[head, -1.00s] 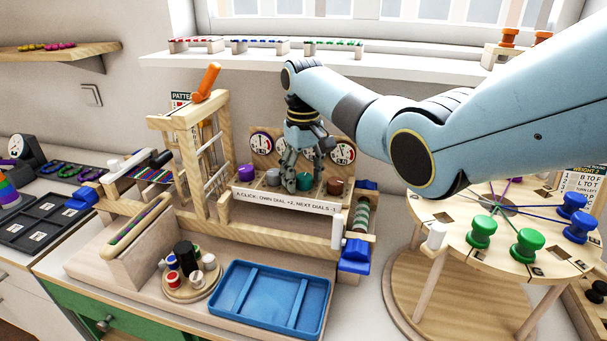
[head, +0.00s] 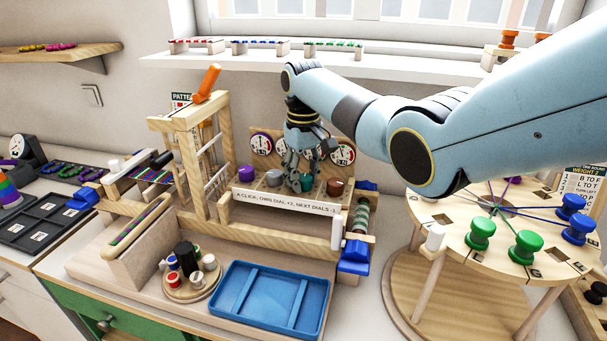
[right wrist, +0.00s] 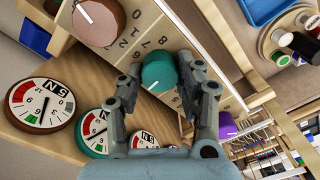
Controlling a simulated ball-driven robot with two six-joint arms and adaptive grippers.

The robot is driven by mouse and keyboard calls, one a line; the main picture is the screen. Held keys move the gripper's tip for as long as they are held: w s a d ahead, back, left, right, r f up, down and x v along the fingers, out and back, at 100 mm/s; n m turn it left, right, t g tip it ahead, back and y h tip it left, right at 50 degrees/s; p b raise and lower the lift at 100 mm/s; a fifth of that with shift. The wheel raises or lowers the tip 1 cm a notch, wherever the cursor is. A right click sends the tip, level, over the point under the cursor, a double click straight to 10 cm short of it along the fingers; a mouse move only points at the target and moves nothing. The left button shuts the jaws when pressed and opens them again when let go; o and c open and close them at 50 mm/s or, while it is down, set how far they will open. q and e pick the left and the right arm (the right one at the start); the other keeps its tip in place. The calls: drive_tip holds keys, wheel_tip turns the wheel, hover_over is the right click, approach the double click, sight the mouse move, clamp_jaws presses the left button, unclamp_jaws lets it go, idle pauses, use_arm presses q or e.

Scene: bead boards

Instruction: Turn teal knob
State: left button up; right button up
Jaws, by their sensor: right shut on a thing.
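The teal knob (right wrist: 159,72) sits in the right wrist view between the fingers of my right gripper (right wrist: 160,80), with a white pointer line on its face and numbers on the wood around it. My right gripper is shut on it. In the head view the teal knob (head: 305,183) shows just below my right gripper (head: 300,172), in a row with a purple knob (head: 245,173), a grey knob (head: 273,178) and a brown knob (head: 335,187). White dials with coloured rims, such as the brown-rimmed dial (right wrist: 40,103), stand behind the row. My left gripper is not in view.
A wooden loom frame (head: 190,165) with an orange handle (head: 207,83) stands left of the knobs. A blue tray (head: 270,297) lies in front. A round wooden table (head: 450,215) with green and blue spools stands at the right.

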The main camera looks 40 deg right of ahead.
sight(302, 177)
drive_tip(key=n+p, duration=0.2)
drive_tip(key=shift+r+n, duration=0.2)
drive_tip(key=shift+n, duration=0.1)
drive_tip(key=shift+f+n+p, duration=0.1)
drive_tip(key=shift+n+p, duration=0.65)
drive_tip(key=shift+n, duration=0.95)
drive_tip(key=shift+a, duration=0.1)
drive_tip(key=o, duration=1.1)
drive_tip(key=shift+o, duration=0.2)
wheel_tip(302, 177, up, 12)
drive_tip(key=shift+f, duration=0.1)
